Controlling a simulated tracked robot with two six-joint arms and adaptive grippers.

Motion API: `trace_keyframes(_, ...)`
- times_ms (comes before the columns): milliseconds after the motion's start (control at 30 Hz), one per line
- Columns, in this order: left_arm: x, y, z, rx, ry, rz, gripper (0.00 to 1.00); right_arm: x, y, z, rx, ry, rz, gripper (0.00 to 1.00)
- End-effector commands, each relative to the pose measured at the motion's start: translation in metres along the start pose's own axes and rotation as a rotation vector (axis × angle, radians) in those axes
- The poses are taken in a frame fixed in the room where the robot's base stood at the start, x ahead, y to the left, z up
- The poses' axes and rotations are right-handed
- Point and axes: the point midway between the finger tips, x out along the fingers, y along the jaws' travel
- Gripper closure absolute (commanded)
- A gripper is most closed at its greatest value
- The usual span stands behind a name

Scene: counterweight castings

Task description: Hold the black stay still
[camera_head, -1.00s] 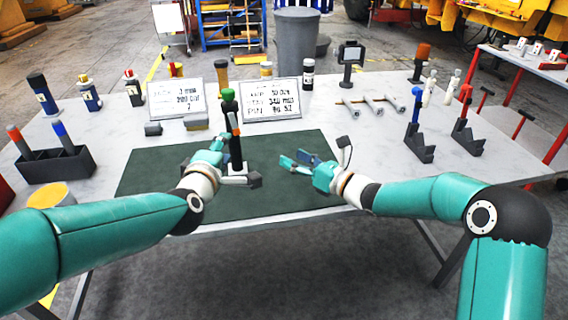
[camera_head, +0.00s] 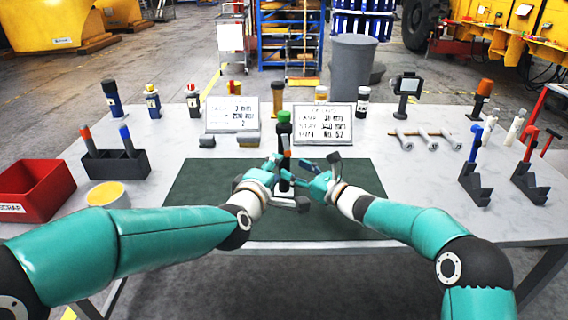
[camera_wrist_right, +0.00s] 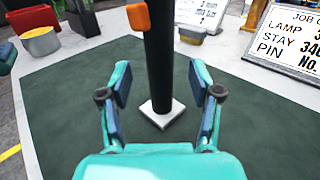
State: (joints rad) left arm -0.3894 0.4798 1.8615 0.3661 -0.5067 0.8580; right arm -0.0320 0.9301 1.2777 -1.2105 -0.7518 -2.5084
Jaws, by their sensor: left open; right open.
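The black stay (camera_head: 285,133) stands upright on the dark green mat (camera_head: 200,205), with a green top and an orange tab. In the right wrist view the stay (camera_wrist_right: 159,60) rises from a pale square base (camera_wrist_right: 161,112), and the orange tab (camera_wrist_right: 138,17) sits to its left. My right gripper (camera_head: 308,179) is open just right of the stay; in its wrist view the stay shows between the two spread fingers, with gaps on both sides. My left gripper (camera_head: 269,170) is open close to the stay's left; its fingertips partly overlap the stay in the head view.
Two sign boards (camera_head: 323,123) stand behind the mat. A black block with markers (camera_head: 117,164), a yellow-topped tub (camera_head: 107,195) and a red scrap bin (camera_head: 36,191) are at left.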

Motion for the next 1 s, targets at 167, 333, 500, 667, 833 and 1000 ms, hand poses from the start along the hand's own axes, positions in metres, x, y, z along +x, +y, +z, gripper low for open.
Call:
trace_keyframes(167, 0.000, 0.000, 0.000, 0.000, 0.000, 0.000, 0.58, 0.029, 0.000, -0.001, -0.001, 0.000, 0.001, 0.37)
trace_keyframes(333, 0.000, 0.000, 0.000, 0.000, 0.000, 0.000, 0.58, 0.044, 0.000, 0.000, -0.001, 0.001, 0.001, 0.37)
trace_keyframes(500, 0.000, 0.000, 0.000, 0.000, 0.000, 0.000, 0.58, 0.051, 0.000, 0.000, 0.000, 0.000, 0.000, 0.37)
trace_keyframes(667, 0.000, 0.000, 0.000, 0.000, 0.000, 0.000, 0.58, 0.051, 0.000, 0.000, 0.000, 0.001, 0.000, 0.37)
trace_keyframes(833, 0.000, 0.000, 0.000, 0.000, 0.000, 0.000, 0.58, 0.051, 0.000, 0.000, 0.000, 0.001, 0.000, 0.43)
trace_keyframes(1000, 0.000, 0.000, 0.000, 0.000, 0.000, 0.000, 0.58, 0.051, -0.001, 0.000, 0.000, 0.001, -0.001, 0.72)
